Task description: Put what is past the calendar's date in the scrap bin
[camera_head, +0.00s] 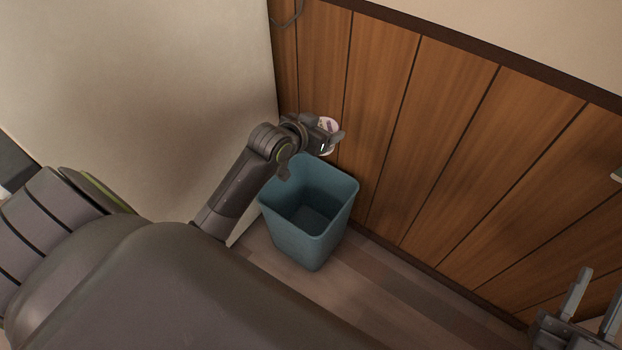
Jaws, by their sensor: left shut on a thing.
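My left gripper (328,139) is shut on a small round pale pink and white item (329,124), partly hidden by the fingers. What it is and any date on it are too small to read. The gripper appears near the back rim of the teal scrap bin (297,240), by the wood-panelled wall. The bin stands upright on the floor, open at the top, and the part of its inside that shows looks empty. My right gripper (594,301) is at the lower right, its two fingers apart with nothing between them. No calendar is in view.
A wood-panelled wall (440,130) runs behind and right of the bin. A plain beige surface (150,90) rises on the left. Bare wooden floor (390,305) lies in front and right of the bin.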

